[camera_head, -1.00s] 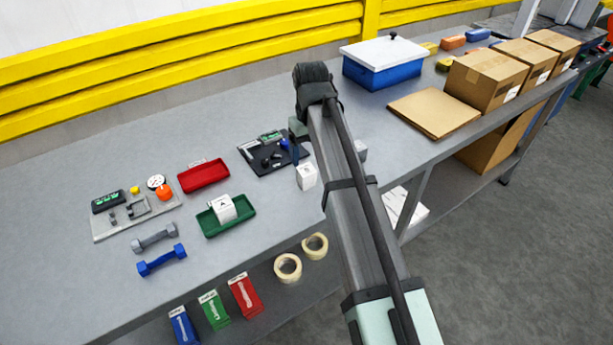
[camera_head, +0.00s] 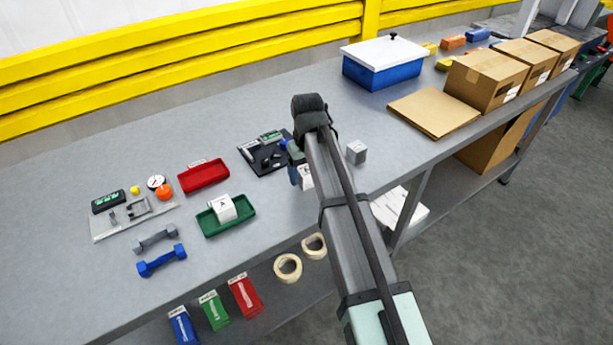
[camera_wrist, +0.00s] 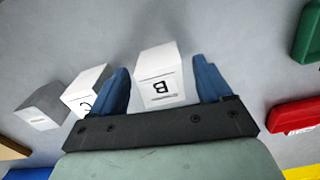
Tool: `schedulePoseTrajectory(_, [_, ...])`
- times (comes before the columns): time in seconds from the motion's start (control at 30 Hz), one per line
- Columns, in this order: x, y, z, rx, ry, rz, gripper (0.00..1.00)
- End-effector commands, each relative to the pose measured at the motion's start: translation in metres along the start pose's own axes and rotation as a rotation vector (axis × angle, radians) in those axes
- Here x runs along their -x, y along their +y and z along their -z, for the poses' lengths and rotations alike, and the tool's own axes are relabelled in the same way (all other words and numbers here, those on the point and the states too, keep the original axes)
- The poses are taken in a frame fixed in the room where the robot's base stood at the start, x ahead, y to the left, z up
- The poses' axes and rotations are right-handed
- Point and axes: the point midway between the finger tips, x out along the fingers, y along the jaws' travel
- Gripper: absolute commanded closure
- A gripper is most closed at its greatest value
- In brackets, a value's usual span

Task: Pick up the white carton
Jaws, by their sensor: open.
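A white carton marked B (camera_wrist: 158,82) stands between the two blue fingers of my gripper (camera_wrist: 162,72) in the wrist view. The fingers are open, with a gap showing on each side of the carton. In the head view, this carton (camera_head: 306,177) is partly covered by my gripper (camera_head: 294,167). A second white carton marked C (camera_wrist: 86,92) stands just left of the left finger in the wrist view; my arm appears to hide it in the head view. Another white carton marked A (camera_head: 222,208) lies in the green tray (camera_head: 245,221).
A grey carton (camera_head: 356,152) stands right of my arm; it also shows in the wrist view (camera_wrist: 42,108). A red tray (camera_head: 204,175) and a black board (camera_head: 262,157) lie nearby. Flat brown cardboard (camera_head: 433,112) lies farther right. The bench's front edge is close.

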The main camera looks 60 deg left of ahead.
Motion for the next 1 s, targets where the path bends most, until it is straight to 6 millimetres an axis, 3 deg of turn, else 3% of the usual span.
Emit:
schedulePoseTrajectory(0.1, [0.0003,0.0000,0.0002,0.000,0.000,0.000,0.22])
schedulePoseTrajectory(0.67, [0.0005,0.0000,0.0001,0.000,0.000,0.000,0.75])
schedulePoseTrajectory(1.0, [0.0064,0.0001,0.0005,0.000,0.001,0.000,0.76])
